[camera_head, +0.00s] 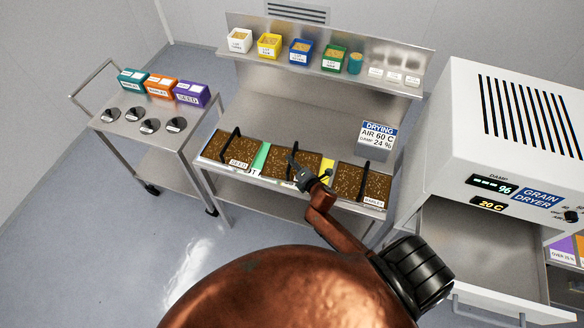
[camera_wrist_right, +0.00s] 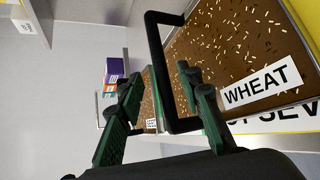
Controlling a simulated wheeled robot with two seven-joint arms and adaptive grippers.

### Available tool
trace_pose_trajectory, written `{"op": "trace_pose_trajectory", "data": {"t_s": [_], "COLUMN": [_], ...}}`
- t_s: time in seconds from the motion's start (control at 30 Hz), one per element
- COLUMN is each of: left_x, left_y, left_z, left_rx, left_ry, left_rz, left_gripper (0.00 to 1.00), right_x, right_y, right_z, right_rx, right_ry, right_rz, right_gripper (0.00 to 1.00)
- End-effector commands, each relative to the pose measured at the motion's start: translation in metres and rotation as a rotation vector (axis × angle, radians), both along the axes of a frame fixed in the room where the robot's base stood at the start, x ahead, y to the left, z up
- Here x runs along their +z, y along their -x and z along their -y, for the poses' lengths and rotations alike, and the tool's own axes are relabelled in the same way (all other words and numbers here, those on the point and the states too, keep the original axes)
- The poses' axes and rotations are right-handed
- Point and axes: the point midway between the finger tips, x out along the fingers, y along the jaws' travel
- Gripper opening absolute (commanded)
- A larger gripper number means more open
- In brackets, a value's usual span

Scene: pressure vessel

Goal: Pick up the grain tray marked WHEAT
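The WHEAT tray (camera_wrist_right: 225,55) is full of brown grain, with a white WHEAT label and a black arched handle (camera_wrist_right: 160,65), in the right wrist view. In the head view it appears to be the middle tray (camera_head: 312,160) on the steel bench, its label hidden behind my gripper. My right gripper (camera_wrist_right: 160,82) is open, its two green and black fingers on either side of the handle in the picture; I cannot tell whether they touch it. In the head view my right gripper (camera_head: 298,172) is over this tray. My left gripper is out of view.
A SEED tray (camera_head: 220,145) is to the left and a tray that seems marked BARLEY (camera_head: 368,184) to the right. A drying sign (camera_head: 377,138) stands behind. The grain dryer (camera_head: 520,140) with its open drawer is at right. A cart (camera_head: 150,130) stands left.

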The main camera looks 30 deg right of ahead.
Motion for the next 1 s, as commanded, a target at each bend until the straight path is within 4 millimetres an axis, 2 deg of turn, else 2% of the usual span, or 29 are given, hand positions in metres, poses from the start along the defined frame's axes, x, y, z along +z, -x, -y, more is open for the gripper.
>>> {"op": "trace_pose_trajectory", "data": {"t_s": [0.03,0.2,0.53,1.0], "left_x": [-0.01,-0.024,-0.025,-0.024], "left_y": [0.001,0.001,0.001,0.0], "left_z": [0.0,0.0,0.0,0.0], "left_rx": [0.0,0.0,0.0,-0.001], "left_ry": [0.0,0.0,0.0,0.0], "left_rz": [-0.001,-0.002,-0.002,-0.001], "left_gripper": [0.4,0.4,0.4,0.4], "right_x": [-0.007,-0.015,-0.015,-0.015], "right_y": [-0.007,-0.026,-0.031,-0.031], "right_z": [0.003,0.006,0.006,0.006], "right_rx": [0.0,-0.001,-0.002,-0.002], "right_ry": [0.002,-0.001,0.0,-0.001], "right_rz": [0.003,0.0,0.0,-0.001], "right_gripper": [0.33,0.33,0.33,0.01]}}
